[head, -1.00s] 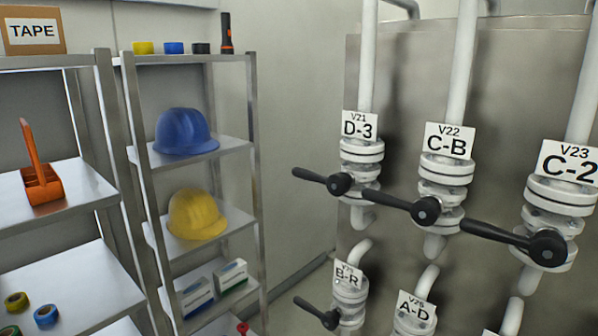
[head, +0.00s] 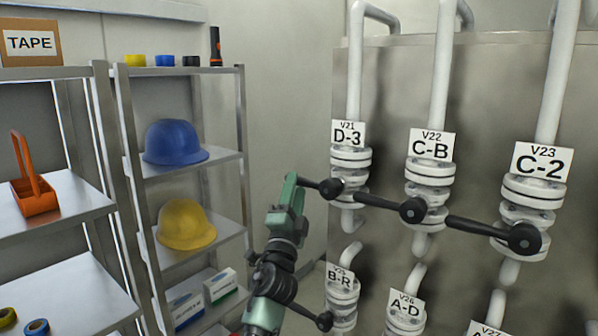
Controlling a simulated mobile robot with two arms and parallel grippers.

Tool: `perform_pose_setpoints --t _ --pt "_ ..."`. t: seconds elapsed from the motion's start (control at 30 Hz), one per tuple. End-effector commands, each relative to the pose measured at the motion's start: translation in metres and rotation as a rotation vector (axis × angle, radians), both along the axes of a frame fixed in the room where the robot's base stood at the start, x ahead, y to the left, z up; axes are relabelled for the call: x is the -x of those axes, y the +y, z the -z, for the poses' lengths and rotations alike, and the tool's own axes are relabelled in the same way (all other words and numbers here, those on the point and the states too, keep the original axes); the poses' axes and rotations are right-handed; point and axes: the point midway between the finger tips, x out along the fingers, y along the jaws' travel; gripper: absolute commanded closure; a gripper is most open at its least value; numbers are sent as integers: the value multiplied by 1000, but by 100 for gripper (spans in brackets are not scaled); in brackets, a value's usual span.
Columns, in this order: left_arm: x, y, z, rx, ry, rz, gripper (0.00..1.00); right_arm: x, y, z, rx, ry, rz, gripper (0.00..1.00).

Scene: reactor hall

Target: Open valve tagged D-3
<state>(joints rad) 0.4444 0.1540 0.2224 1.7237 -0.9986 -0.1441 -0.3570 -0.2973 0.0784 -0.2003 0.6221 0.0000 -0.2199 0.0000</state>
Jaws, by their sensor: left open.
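The valve tagged D-3 (head: 350,160) stands on the leftmost white pipe of the upper row, under its V21 tag (head: 348,133). Its black lever handle (head: 331,188) points left, crosswise to the upright pipe. My left gripper (head: 297,184) is at the lever's left end, with its green fingers open. The lever's outer tip is partly hidden by the fingers, and I cannot tell whether they touch it. My right gripper is not in view.
Valves C-B (head: 429,170) and C-2 (head: 533,200) stand to the right, their levers also pointing left. Valves B-R (head: 341,300) and A-D (head: 405,312) are below. A metal shelf (head: 195,155) with a blue helmet (head: 175,142) and a yellow helmet (head: 186,224) stands left.

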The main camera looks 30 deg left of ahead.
Motion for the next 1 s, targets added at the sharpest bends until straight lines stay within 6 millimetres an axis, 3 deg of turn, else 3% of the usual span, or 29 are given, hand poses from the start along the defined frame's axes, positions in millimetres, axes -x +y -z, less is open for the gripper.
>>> perform_pose_setpoints --t 0.33,0.7,0.73,0.87,1.0 --pt "-42 17 -27 6 0 1 58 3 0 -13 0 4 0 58" --pt "-48 19 -30 4 2 2 58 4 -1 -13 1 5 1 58" --pt "-48 19 -30 4 2 2 60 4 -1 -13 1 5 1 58" --pt "-48 19 -30 4 2 2 97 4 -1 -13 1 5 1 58" --pt "-48 19 -30 4 2 2 100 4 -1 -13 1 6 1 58"
